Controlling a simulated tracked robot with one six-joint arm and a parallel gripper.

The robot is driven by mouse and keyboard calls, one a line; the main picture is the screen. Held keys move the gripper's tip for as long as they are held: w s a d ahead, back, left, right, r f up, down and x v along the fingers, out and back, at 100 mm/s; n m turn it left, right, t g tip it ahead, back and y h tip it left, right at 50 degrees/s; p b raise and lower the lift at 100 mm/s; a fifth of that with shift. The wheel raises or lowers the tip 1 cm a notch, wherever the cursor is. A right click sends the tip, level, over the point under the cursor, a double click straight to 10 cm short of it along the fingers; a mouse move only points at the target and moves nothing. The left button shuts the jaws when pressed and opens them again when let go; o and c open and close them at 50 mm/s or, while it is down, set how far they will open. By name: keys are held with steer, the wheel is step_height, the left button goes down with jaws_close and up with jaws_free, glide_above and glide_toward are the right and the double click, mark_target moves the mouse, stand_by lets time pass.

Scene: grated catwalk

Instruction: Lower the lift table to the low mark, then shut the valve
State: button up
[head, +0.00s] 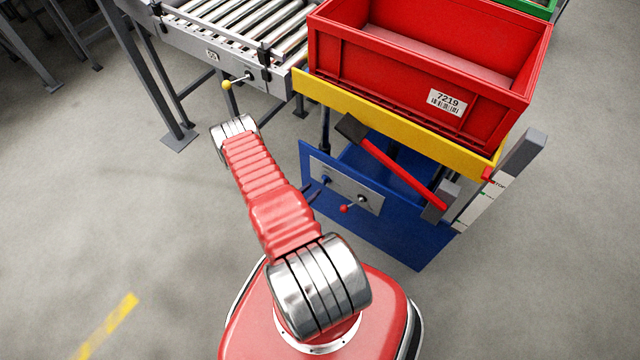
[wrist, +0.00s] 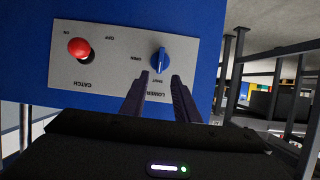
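The lift table's yellow deck (head: 400,120) is raised above its blue base (head: 400,232). A red pointer (head: 488,174) on the deck is beside the top mark of the white scale (head: 482,205); green marks lie lower. The grey panel (head: 345,190) on the base carries a blue valve knob (wrist: 160,60) labelled LOWER and a red-balled catch lever (wrist: 79,47). The panel is upside down in the wrist view. The knob's bar lines up with the word SHUT. My gripper (wrist: 161,76) is open and empty, its fingertips just short of the knob, one to each side.
A red crate (head: 415,70) labelled 7219 sits on the deck. A roller conveyor (head: 225,25) with a yellow-knobbed lever (head: 227,85) stands at the left. A green crate (head: 530,6) shows behind. Floor at left and right is clear.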

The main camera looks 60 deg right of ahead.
mark_target(323, 181)
steer(key=x, duration=0.7)
steer(key=shift+d, duration=0.1)
